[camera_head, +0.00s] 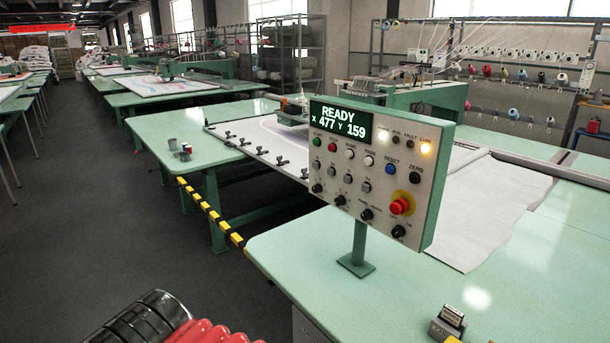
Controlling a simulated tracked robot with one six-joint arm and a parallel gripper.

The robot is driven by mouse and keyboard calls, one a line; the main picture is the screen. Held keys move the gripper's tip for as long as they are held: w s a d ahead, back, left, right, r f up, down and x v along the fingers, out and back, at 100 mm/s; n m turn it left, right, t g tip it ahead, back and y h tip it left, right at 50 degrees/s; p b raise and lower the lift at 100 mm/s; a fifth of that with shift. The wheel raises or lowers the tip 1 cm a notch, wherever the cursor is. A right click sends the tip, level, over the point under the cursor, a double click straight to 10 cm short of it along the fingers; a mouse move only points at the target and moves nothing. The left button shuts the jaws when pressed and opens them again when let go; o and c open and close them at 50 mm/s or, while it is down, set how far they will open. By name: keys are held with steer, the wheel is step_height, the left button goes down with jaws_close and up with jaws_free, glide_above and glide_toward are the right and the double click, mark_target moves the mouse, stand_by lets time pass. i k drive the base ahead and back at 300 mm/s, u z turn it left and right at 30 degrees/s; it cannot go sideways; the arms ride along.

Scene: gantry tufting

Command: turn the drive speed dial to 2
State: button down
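A grey control panel (437,170) in a green housing stands on a green post at the table's corner. Its display (341,121) reads READY, X 477 Y 159. Black knobs run along its lower edge: a first (317,187), a second (340,200), a third (367,214) and a fourth (398,231) at lower right. Their labels and pointers are too small to read, so I cannot tell which is the drive speed dial or its setting. My gripper is not in view. Black and red ribbed parts of mine show at the bottom, apart from the panel.
A red emergency stop (402,205) on a yellow disc sits just above the fourth knob. The green table (350,300) holds a small metal block (447,323). Grey floor (110,240) is clear at left.

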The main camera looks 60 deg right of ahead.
mark_target(318, 188)
steer(key=z, duration=2.5)
